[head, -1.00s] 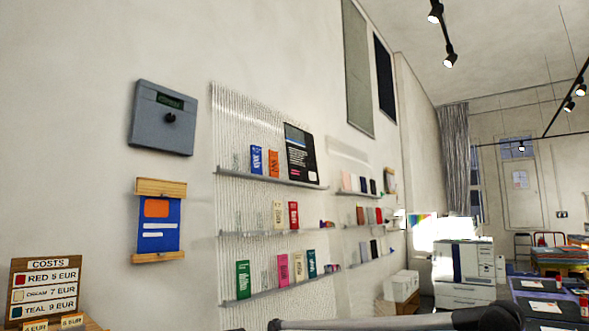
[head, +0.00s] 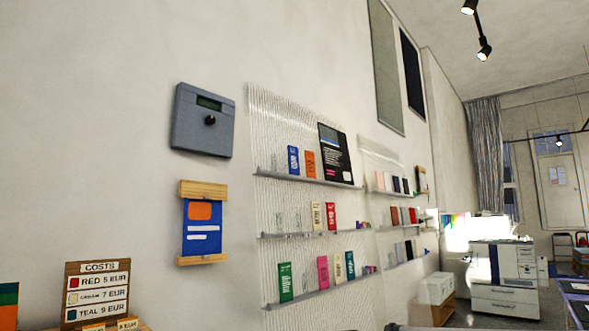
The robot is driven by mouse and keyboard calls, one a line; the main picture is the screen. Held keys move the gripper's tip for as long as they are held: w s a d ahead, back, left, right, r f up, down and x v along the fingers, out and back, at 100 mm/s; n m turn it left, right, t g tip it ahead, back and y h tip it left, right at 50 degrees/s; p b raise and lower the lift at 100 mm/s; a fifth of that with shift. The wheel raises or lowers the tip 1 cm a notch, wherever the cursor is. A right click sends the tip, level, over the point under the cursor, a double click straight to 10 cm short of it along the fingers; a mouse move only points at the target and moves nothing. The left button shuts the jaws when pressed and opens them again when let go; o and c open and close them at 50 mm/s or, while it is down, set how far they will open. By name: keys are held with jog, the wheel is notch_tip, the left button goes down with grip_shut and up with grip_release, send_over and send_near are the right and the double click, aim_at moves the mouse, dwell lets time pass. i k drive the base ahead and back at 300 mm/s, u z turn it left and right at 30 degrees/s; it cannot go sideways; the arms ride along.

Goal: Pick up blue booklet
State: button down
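A blue booklet (head: 293,160) with white lettering stands upright on the top shelf (head: 305,179) of the near wall rack, left of an orange booklet (head: 310,164). A darker blue-teal booklet (head: 350,265) stands on the bottom shelf, at the right of its row. My gripper is not in view, so its state is hidden. The rack is on the wall some way ahead of me.
A grey wall box (head: 203,121) and a blue hanging banner (head: 202,228) are left of the rack. A costs sign (head: 97,292) stands at the lower left. A second rack, a white box (head: 436,288) and a copier (head: 503,278) are at the right.

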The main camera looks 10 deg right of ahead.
aim_at(293, 152)
jog(key=z, duration=0.85)
jog(key=i, duration=3.35)
jog(key=u, duration=1.1)
